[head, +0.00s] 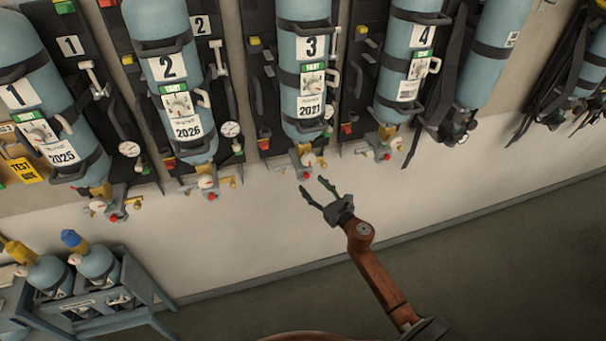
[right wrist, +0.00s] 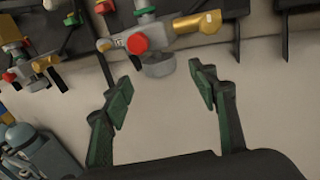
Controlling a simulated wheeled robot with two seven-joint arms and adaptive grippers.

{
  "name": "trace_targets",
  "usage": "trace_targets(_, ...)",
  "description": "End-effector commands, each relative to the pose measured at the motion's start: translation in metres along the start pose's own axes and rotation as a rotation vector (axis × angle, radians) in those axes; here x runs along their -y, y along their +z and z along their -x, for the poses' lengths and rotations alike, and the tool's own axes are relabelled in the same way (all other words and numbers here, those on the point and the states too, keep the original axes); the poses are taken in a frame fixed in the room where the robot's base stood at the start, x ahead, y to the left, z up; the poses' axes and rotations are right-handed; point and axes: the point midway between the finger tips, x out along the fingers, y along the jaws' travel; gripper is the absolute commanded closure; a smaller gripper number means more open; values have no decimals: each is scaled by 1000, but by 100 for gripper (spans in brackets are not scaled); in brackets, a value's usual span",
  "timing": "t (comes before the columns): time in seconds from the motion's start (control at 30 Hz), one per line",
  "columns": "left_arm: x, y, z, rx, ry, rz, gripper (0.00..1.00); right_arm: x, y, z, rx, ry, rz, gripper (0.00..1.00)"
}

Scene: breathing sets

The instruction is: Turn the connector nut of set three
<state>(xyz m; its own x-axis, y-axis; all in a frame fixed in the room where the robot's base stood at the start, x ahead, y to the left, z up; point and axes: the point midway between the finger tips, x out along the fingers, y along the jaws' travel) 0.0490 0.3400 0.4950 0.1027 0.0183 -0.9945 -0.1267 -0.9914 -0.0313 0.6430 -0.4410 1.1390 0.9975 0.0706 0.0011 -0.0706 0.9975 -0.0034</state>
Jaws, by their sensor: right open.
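Set three is a blue cylinder (head: 304,88) with a "3" label, hanging valve-down on its dark wall plate. Its valve shows at the bottom, with a red knob (right wrist: 137,43) and a yellow side part (right wrist: 196,22) in the right wrist view. The grey connector nut (head: 304,175) points down from the valve; it also shows in the right wrist view (right wrist: 158,66). My right gripper (head: 312,186) is open and empty just below the nut. In the right wrist view its green-padded fingers (right wrist: 160,84) are spread, with the nut beyond the gap, apparently untouched. My left gripper is not in view.
Set two (head: 170,68) hangs to the left and set four (head: 408,62) to the right, each with a valve at its lower end. A blue-grey cart (head: 135,322) with small cylinders stands at lower left. The wall (head: 250,220) below the sets is bare.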

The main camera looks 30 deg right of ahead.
Motion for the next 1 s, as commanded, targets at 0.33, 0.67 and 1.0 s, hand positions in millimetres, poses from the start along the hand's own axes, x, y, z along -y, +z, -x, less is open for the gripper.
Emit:
trace_targets(0.33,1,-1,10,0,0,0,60,0,1,-54,1,-3,-4,46)
trace_targets(0.67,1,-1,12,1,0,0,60,0,-1,-70,-1,-2,-2,46)
trace_targets(1.0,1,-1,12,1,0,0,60,0,0,-70,0,-3,-2,59)
